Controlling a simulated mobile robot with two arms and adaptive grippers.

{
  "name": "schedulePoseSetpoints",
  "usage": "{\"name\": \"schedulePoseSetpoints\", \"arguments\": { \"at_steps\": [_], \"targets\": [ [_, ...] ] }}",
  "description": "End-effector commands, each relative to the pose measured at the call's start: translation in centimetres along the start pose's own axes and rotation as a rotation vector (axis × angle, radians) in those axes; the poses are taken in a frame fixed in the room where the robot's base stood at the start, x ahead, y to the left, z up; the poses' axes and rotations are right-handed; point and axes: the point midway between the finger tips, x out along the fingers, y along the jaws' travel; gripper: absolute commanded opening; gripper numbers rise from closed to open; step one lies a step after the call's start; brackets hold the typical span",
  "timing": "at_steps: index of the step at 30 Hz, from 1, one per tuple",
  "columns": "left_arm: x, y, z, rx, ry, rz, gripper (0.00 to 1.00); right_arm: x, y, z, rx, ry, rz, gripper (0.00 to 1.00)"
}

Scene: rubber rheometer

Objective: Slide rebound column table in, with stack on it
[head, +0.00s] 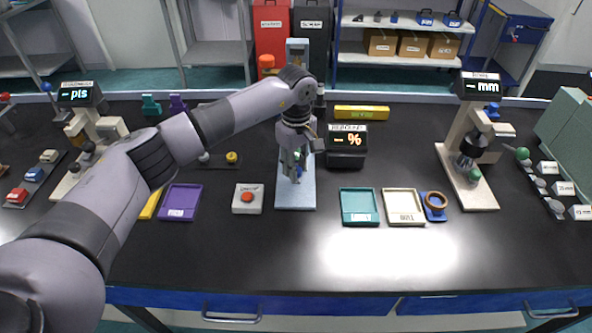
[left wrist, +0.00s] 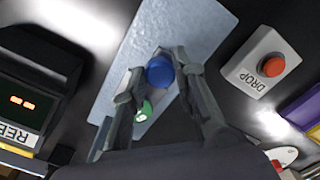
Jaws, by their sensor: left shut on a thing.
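The rebound column stands on a pale blue base plate (head: 295,196) in the middle of the bench. Its upper part is largely hidden behind my left arm. My left gripper (head: 296,176) reaches down over the plate. In the left wrist view my gripper (left wrist: 160,68) has its fingers on both sides of a round blue knob (left wrist: 159,72), shut on it. The sliding table and the stack cannot be made out clearly. The plate also shows in the left wrist view (left wrist: 205,28). My right gripper is not in view.
The drop button box (head: 248,199) and a purple tray (head: 180,214) stand left of the plate. The rebound display (head: 345,158), a teal tray (head: 360,219) and a cream tray (head: 404,219) stand right. The bench front is clear.

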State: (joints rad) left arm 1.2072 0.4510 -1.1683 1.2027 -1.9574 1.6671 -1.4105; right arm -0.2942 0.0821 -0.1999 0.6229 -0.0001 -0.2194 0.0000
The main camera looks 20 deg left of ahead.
Motion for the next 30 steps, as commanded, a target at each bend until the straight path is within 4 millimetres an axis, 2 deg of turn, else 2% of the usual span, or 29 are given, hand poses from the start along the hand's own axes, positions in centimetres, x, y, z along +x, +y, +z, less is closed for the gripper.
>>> {"name": "schedulePoseSetpoints", "arguments": {
  "at_steps": [4, 5, 13, 23, 26, 30],
  "targets": [
    [-0.4, 0.2, -0.3, -0.004, 0.009, 0.011, 0.00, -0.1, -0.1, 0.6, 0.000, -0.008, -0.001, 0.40],
    [-0.5, 0.2, -0.4, -0.004, 0.009, 0.012, 0.27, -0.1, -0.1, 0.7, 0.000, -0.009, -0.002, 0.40],
    [-0.3, 0.1, -0.2, -0.003, 0.006, 0.007, 0.45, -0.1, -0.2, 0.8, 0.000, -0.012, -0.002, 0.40],
    [-0.5, 0.1, -0.1, -0.002, 0.004, 0.005, 0.46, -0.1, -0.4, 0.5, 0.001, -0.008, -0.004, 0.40],
    [-1.4, 0.1, -0.2, -0.002, 0.005, 0.006, 0.46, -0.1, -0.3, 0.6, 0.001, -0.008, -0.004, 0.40],
    [-3.9, 0.2, -0.2, -0.001, 0.007, 0.009, 0.46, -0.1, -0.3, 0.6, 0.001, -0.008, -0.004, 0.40]
  ]
}}
